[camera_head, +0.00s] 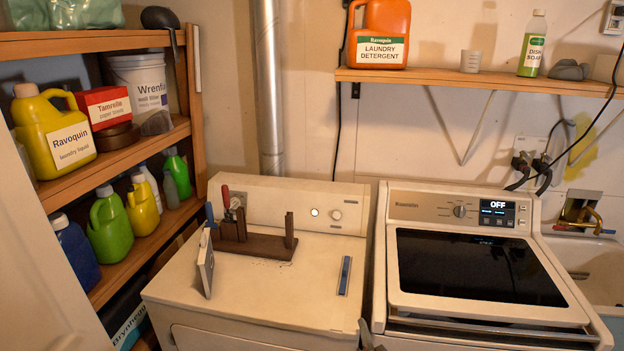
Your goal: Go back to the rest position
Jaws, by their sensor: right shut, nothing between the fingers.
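My right gripper (367,336) shows only as a small grey tip at the bottom edge, in front of the gap between the two white machines. It is shut and holds nothing. Most of it and the rest of its arm are out of the picture. My left gripper is not in view.
A white dryer (262,302) bears a dark wooden tool holder (255,246), a leaning flat panel (205,263) and a small blue-grey strip (344,276). A washer (470,268) with an "OFF" display stands right, beside a sink (592,270). Bottle shelves (150,245) stand left.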

